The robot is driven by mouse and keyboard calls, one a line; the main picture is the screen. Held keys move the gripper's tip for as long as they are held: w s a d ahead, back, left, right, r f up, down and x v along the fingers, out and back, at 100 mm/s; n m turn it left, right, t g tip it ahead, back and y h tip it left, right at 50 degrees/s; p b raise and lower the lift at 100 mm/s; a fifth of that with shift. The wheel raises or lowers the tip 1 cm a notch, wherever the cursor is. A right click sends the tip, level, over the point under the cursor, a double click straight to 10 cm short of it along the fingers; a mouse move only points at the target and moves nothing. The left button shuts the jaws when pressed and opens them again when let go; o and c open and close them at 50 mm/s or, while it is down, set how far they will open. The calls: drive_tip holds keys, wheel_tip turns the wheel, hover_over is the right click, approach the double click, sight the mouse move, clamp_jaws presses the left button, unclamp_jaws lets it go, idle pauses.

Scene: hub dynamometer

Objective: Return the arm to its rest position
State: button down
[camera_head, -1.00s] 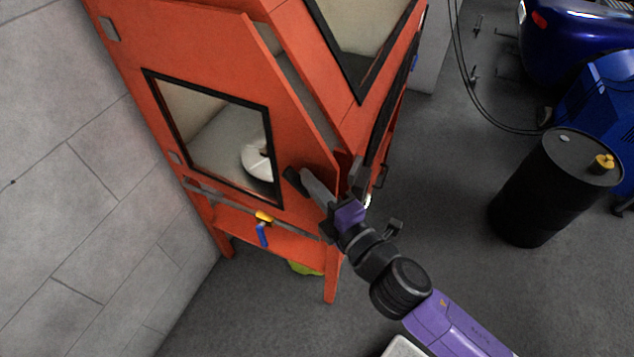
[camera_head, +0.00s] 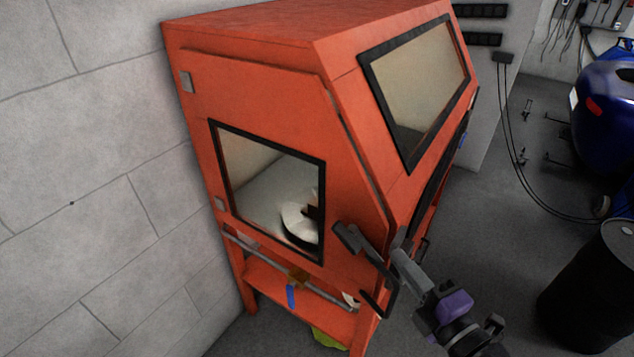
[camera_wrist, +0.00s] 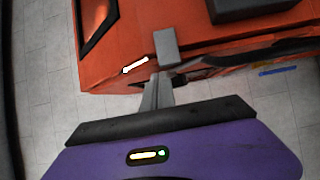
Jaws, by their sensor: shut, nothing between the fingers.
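My gripper (camera_head: 402,256) is at the lower right of the head view, by the near front corner of the orange cabinet (camera_head: 290,85). Its grey fingers are shut with nothing between them. A dark handle (camera_head: 350,238) on the cabinet lies just left of the fingertips; whether they touch cannot be told. In the wrist view, the shut fingers (camera_wrist: 157,92) point toward the cabinet (camera_wrist: 140,45), above my purple gripper body. A grey block (camera_wrist: 165,47) appears just beyond the fingers. Most of my arm is outside the head view.
The cabinet has a side window (camera_head: 265,180) with a white round object (camera_head: 300,222) behind it. A blue-handled valve (camera_head: 291,296) sits below. A black drum (camera_head: 595,290) stands at right, with a blue machine (camera_head: 608,115) behind. Open floor (camera_head: 500,225) lies between cabinet and drum.

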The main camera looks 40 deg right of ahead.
drive_tip(key=s+a+f+m+g+y, duration=0.2)
drive_tip(key=s+a+f+m+y, duration=0.1)
drive_tip(key=s+a+m, duration=1.2)
drive_tip(key=shift+s+a+g+y, duration=0.3)
drive_tip(key=shift+s+a+y, duration=0.4)
drive_tip(key=shift+s+a, duration=0.2)
drive_tip(key=shift+f, duration=0.1)
